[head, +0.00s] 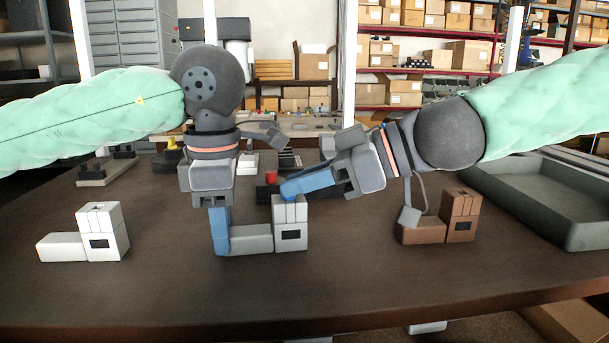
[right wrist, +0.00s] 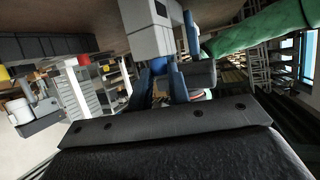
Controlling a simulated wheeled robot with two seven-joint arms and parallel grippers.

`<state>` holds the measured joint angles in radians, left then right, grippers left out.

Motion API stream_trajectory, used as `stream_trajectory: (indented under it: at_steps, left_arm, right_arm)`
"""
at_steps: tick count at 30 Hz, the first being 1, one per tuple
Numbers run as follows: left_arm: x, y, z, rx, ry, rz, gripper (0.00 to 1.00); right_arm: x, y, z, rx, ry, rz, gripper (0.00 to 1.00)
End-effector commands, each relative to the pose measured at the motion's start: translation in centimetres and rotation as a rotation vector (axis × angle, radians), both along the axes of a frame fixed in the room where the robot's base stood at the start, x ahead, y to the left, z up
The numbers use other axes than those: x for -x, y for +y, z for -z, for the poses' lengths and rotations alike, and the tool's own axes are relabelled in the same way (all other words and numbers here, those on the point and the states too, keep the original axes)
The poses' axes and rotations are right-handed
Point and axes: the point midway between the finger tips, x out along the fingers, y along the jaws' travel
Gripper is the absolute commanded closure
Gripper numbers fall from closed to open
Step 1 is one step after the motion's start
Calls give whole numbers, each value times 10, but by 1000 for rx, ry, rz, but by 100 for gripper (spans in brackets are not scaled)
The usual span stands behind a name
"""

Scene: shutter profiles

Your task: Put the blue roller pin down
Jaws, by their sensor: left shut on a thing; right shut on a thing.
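A grey shutter profile, a low bar (head: 252,239) joined to an upright block (head: 291,230) with a dark window, lies on the brown table. My left gripper (head: 221,246) points straight down and its blue fingers are shut on the left end of the bar. My right gripper (head: 286,193) comes in from the right, tilted, with its blue fingers at the top of the grey block. In the right wrist view its fingers close on a small bright blue piece, seemingly the blue roller pin (right wrist: 158,65), right at the block (right wrist: 147,32). The fingers mostly hide the pin; I cannot tell whether it touches the block.
A white profile (head: 102,232) stands at the left and a brown profile (head: 459,218) at the right, close to my right arm. A grey tray (head: 580,236) is at the far right. A red-topped object (head: 270,179) stands behind. The front table strip is clear.

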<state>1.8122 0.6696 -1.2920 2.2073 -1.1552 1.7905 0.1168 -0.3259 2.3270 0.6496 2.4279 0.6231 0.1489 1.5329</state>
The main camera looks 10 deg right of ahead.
Motion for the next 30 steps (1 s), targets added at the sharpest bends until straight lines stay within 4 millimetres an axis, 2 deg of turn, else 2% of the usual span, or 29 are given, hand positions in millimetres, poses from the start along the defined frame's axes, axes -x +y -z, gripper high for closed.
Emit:
stream_trajectory:
  at_steps: [1, 2, 5, 14, 20, 30]
  left_arm:
    - [0, 0, 0, 0, 0, 0, 91]
    - [0, 0, 0, 0, 0, 0, 91]
    - [0, 0, 0, 0, 0, 0, 91]
    - [0, 0, 0, 0, 0, 0, 91]
    - [0, 0, 0, 0, 0, 0, 91]
    - [0, 0, 0, 0, 0, 0, 91]
  right_arm:
    - [0, 0, 1, 0, 1, -1, 100]
    - [0, 0, 1, 0, 0, 0, 78]
    - [0, 0, 1, 0, 0, 0, 60]
    - [0, 0, 0, 0, 0, 0, 60]
    - [0, -1, -11, -1, -2, 1, 60]
    - [9, -27, -21, 0, -2, 1, 60]
